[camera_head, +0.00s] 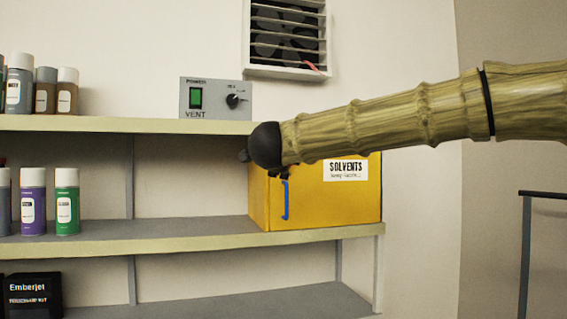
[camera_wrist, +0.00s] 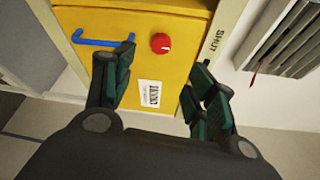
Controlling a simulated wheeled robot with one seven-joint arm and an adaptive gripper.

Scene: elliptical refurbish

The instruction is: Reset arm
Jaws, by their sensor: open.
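My arm (camera_head: 400,115) reaches in from the right in the camera_head view, in front of the yellow solvents cabinet (camera_head: 330,205). Its dark end hides most of my gripper in that view. In the wrist view my gripper (camera_wrist: 161,62) is open, its two dark green fingers spread apart with nothing between them. Beyond them is a yellow cabinet front (camera_wrist: 160,18) with a blue handle (camera_wrist: 100,40), a red knob (camera_wrist: 160,43) and a white label (camera_wrist: 152,93). The cabinet's door looks closed. I see no contact between the fingers and the cabinet.
A grey vent box (camera_head: 215,99) with a green switch stands on the upper shelf (camera_head: 100,124). A slatted wall vent (camera_head: 288,38) is above. Several spray cans stand at left; a black box (camera_head: 33,294) is below. A dark rail (camera_head: 540,194) is at right.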

